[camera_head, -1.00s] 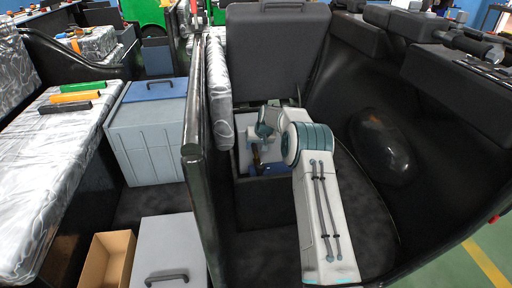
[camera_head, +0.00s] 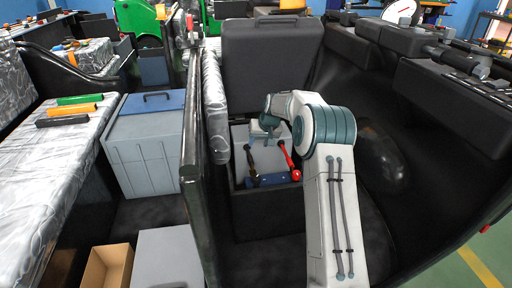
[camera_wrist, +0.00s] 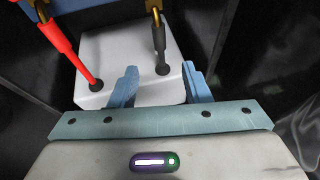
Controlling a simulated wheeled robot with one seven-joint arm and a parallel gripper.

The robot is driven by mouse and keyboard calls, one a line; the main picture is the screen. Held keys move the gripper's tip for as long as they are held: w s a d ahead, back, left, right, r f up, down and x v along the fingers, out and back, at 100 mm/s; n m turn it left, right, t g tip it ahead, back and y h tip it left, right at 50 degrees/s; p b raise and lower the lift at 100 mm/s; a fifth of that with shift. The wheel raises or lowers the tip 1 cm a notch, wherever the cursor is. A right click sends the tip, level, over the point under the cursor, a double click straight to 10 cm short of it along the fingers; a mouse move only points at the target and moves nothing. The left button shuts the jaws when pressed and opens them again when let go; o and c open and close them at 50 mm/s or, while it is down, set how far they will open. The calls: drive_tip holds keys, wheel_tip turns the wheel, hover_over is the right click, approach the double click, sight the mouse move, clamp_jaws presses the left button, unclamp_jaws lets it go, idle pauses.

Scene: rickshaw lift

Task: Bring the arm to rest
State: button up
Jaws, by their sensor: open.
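My gripper (camera_wrist: 160,85) is open in the wrist view, its two blue fingers apart with nothing between them. Beyond the fingers is a pale box-shaped thing (camera_wrist: 125,62) with a red-handled tool (camera_wrist: 68,50) and a dark-handled tool (camera_wrist: 160,45) over it. In the head view my white and teal arm (camera_head: 322,130) rises from the bottom and bends left, its wrist above an open compartment. My fingers are hard to make out there.
The dark compartment (camera_head: 262,218) has its lid (camera_head: 272,65) raised behind it. Inside lie a red tool (camera_head: 287,158) and a blue item (camera_head: 278,180). A black partition (camera_head: 192,150) stands left, a black curved wall right. A grey-blue box (camera_head: 150,140) stands beyond the partition.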

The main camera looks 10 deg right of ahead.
drive_tip(key=shift+s+d+r, duration=0.1)
drive_tip(key=shift+s+r, duration=0.15)
drive_tip(key=shift+r, duration=0.35)
